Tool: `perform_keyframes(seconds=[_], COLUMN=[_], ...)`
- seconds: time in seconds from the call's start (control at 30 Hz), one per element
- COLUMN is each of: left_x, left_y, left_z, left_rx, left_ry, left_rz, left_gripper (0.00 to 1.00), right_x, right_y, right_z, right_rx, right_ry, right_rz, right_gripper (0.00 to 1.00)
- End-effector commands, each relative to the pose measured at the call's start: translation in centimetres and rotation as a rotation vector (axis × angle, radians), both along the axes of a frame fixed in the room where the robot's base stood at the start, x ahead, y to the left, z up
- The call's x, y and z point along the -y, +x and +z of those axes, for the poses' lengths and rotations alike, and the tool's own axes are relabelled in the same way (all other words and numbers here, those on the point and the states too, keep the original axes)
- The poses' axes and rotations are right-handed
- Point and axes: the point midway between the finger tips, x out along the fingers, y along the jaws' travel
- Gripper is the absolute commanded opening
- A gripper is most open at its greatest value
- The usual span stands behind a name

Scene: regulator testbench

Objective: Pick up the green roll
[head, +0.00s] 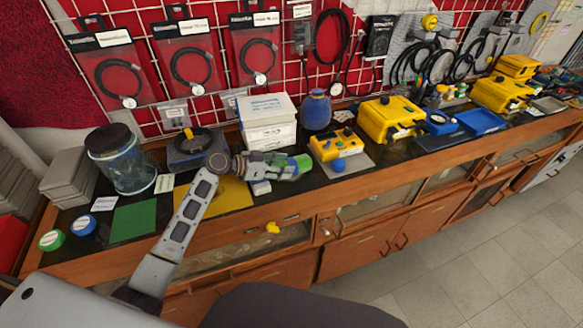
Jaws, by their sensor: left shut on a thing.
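A green roll (52,240) with a pale label lies flat at the left front corner of the bench, beside a blue roll (83,225). My left gripper (294,165) is far to the right of both rolls, above the bench near the yellow control box. It is shut on a small green object (303,163) at its fingertips. The fingers hide part of that object, so I cannot tell its full shape. My right gripper is not in view.
A clear jar (121,170), a white box (268,122), a blue bottle (316,110) and a yellow control box (335,146) crowd the dark bench top. A green mat (134,221) lies near the rolls. Yellow cases stand further right. Cables hang on the wall grid.

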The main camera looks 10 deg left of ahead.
Motion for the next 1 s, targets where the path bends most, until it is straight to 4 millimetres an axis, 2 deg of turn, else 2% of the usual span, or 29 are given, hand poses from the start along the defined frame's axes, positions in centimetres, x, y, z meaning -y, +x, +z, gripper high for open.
perform_keyframes(seconds=[0.03, 0.1, 0.37, 0.57, 0.77, 1.0], left_x=[0.0, 0.0, 0.0, 0.0, 0.0, 0.0], left_y=[0.0, 0.0, 0.0, 0.1, 0.1, 0.1], left_z=[0.0, 0.0, 0.1, 1.0, 3.3, 6.9], left_rx=[0.0, 0.0, 0.002, 0.004, 0.006, 0.006], left_ry=[0.0, 0.0, 0.0, 0.001, 0.002, 0.002], left_rz=[0.0, 0.0, 0.001, -0.001, -0.001, -0.001], left_gripper=[0.29, 0.2, 0.2, 0.2, 0.2, 0.2], right_x=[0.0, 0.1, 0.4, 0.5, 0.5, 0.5], right_y=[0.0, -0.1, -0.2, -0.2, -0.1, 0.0], right_z=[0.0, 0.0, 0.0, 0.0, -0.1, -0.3], right_rx=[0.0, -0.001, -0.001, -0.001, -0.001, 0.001], right_ry=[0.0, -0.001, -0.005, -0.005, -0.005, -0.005], right_rz=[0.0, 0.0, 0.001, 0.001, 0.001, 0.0], right_gripper=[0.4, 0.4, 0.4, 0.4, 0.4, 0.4])
